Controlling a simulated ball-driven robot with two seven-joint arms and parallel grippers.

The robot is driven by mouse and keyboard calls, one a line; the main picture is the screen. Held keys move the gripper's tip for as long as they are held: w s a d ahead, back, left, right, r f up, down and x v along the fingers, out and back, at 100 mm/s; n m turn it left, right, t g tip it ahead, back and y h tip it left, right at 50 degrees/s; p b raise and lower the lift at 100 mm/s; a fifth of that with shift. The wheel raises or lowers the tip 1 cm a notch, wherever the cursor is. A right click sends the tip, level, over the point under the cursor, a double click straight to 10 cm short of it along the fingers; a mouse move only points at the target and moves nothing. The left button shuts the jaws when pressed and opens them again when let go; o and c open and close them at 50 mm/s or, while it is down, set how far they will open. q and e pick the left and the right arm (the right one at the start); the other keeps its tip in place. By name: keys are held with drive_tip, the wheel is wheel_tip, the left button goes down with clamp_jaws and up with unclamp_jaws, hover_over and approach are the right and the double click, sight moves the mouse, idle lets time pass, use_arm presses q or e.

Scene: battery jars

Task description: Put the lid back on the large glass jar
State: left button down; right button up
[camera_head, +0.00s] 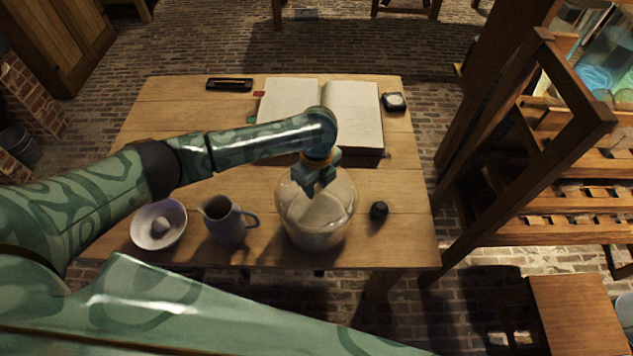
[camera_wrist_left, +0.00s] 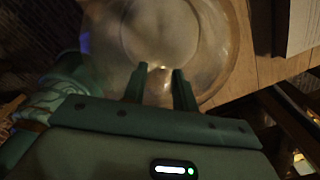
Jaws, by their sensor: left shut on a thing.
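The large glass jar (camera_head: 292,222) stands upright near the table's front edge, right of the middle. It is round, clear and wide, with something pale showing inside. My left gripper (camera_head: 319,185) is over the jar's top, pointing down, and partly hides its mouth. In the left wrist view, its two fingers (camera_wrist_left: 158,72) are shut on a pale glassy part between them, which looks like the lid's knob (camera_wrist_left: 158,88). The jar's round glass (camera_wrist_left: 215,50) fills the area beyond the fingers. I cannot tell whether the lid touches the rim. My right gripper is not in view.
A grey jug (camera_head: 226,222) and a white bowl (camera_head: 148,234) stand left of the jar. A small dark object (camera_head: 378,211) is close on its right. An open book (camera_head: 352,110) lies behind. A wooden rack (camera_head: 530,200) stands beyond the table's right edge.

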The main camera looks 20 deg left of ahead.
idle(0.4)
use_arm(q)
drive_tip(key=c, duration=0.6)
unclamp_jaws()
drive_tip(key=shift+o, duration=0.2)
drive_tip(key=shift+r, duration=0.1)
wheel_tip(320, 180, up, 7)
drive_tip(key=p, duration=0.8)
clamp_jaws()
